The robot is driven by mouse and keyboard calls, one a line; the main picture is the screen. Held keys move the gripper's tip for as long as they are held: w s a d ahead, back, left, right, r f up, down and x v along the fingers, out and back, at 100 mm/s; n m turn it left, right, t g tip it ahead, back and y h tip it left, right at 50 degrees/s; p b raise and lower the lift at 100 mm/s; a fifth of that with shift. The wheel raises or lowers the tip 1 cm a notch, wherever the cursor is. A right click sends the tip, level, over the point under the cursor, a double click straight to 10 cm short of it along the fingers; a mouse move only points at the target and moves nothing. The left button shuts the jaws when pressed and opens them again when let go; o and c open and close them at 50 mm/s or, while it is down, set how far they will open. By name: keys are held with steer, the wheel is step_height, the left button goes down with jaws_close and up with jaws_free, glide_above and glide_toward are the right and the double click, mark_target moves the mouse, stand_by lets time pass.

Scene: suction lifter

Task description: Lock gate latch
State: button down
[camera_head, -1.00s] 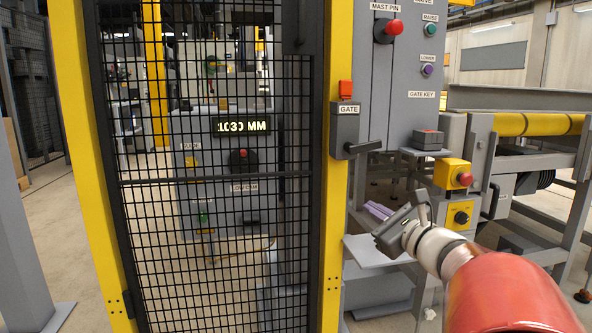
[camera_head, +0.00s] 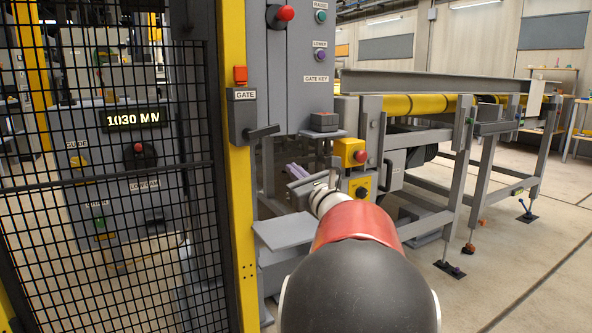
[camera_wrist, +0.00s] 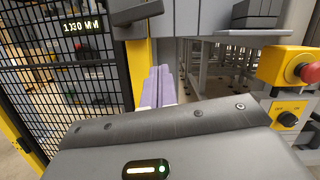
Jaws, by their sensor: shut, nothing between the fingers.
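The gate latch is a dark grey box (camera_head: 240,118) under the GATE label on the yellow post, in the head view. Its black lever handle (camera_head: 263,132) sticks out to the right, near level. The handle also shows at the top of the wrist view (camera_wrist: 138,14). The black mesh gate (camera_head: 120,190) stands left of the post and looks closed. My gripper (camera_head: 292,169) has pale purple fingers, which also show in the wrist view (camera_wrist: 158,82). They are together and empty, apart from the handle, below and right of it in the head view.
A red button (camera_head: 240,75) sits above the latch. A yellow box with a red stop button (camera_head: 351,153) and a black knob box (camera_head: 360,188) stand right of my gripper. A grey shelf (camera_head: 284,231) lies below.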

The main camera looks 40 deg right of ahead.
mark_target(262, 131)
steer(key=w+r+p, duration=0.1)
steer(key=w+r, duration=0.4)
steer(key=w, duration=0.1)
steer(key=shift+w+d+r, duration=0.25)
steer(key=shift+w+r, duration=0.05)
steer(key=shift+d+r+n+y+b, duration=0.15)
steer(key=shift+r+n+y+b, duration=0.25)
steer(key=shift+n, duration=0.6)
steer(key=a+r+n+g+y+b, duration=0.2)
steer(key=r+n, duration=0.4)
steer(key=n, duration=1)
steer(key=shift+w+a+r+n+g+y, duration=0.3)
steer(key=shift+w+a+r+n+y, duration=0.15)
steer(key=shift+y, duration=0.35)
steer(key=shift+s+a, duration=0.1)
